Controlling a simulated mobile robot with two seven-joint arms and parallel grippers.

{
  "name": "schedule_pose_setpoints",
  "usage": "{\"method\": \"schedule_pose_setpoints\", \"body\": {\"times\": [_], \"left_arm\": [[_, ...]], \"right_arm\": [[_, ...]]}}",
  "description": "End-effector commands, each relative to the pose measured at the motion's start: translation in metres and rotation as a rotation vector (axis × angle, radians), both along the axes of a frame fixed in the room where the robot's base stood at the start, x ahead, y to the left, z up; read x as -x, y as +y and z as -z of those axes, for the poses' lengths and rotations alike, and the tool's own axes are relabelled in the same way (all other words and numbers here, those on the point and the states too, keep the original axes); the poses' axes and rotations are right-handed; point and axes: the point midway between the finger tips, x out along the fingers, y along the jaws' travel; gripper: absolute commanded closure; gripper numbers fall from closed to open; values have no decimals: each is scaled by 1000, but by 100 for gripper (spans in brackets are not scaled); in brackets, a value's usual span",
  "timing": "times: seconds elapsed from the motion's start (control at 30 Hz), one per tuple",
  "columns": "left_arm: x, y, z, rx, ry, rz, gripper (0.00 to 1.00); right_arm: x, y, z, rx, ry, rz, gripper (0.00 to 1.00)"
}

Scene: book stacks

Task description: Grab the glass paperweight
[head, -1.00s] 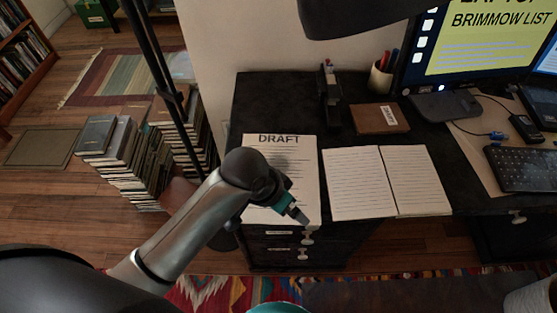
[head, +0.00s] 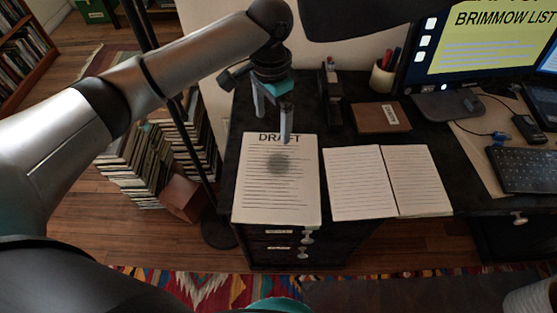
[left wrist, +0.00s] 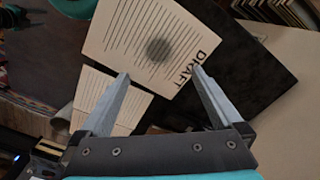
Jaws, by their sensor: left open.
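The glass paperweight (head: 280,163) looks like a see-through grey round spot on the upper middle of the DRAFT sheet (head: 255,205). It also shows in the left wrist view (left wrist: 158,51) on the printed page, just beyond the fingertips. My left gripper (head: 272,130) is open and empty, pointing down above the top edge of the sheet, behind the paperweight in the head view. In the left wrist view its two fingers (left wrist: 160,73) stand wide apart with nothing between them. My right gripper does not show.
An open notebook (head: 372,180) lies right of the sheet. A brown box (head: 381,118), a dark upright holder (head: 331,95) and a pen cup (head: 382,78) stand toward the back. A thin dark pole (head: 190,150) and book stacks (head: 135,165) are left of the desk.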

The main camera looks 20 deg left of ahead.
Motion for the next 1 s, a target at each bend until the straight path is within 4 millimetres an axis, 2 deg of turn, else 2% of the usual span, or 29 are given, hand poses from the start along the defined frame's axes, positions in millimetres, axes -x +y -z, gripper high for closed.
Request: {"method": "schedule_pose_setpoints", "body": {"times": [0.4,0.77,1.0], "left_arm": [[1,-1,83,-1,4,0,0],[0,-3,107,0,0,2,0],[-2,-7,143,-1,1,1,0]], "right_arm": [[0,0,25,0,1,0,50],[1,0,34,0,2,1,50],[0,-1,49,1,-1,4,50]]}}
